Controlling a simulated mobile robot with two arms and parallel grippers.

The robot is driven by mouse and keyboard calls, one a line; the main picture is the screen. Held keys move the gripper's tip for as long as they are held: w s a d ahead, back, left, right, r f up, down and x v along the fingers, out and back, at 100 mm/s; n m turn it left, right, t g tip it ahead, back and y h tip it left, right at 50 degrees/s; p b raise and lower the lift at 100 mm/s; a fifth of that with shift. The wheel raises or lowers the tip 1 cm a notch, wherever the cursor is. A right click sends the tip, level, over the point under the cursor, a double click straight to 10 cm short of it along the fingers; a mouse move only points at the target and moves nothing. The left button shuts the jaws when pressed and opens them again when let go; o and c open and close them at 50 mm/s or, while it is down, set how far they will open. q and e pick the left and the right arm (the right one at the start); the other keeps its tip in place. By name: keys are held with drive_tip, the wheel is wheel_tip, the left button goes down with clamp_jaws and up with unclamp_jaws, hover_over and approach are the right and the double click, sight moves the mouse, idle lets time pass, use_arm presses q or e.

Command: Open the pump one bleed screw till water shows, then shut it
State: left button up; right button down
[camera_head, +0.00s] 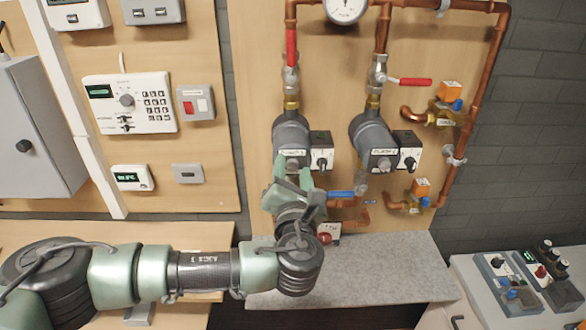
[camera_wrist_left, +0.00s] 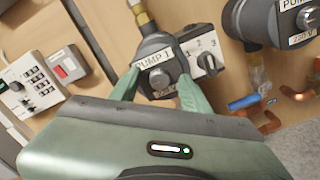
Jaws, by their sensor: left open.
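Pump one (camera_head: 290,133) is a dark grey cylinder on the wooden panel, the left of two pumps. In the left wrist view its face with the "PUMP 1" label (camera_wrist_left: 149,60) points toward me. The silver bleed screw (camera_wrist_left: 159,79) sits on that face below the label. My left gripper (camera_head: 293,174) is open, in front of the pump's lower end. In the left wrist view its green fingers (camera_wrist_left: 159,76) stand on either side of the screw; I cannot tell whether they touch the pump. No water shows. My right gripper is not in view.
A speed selector (camera_wrist_left: 206,62) sits close to the right of pump one. Pump two (camera_head: 371,138) hangs farther right. A blue-handled valve (camera_head: 341,194) and copper pipes lie just right of my gripper. A grey ledge (camera_head: 385,268) runs below.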

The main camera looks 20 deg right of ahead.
use_arm(q)
clamp_jaws()
drive_tip(key=shift+f, duration=0.1)
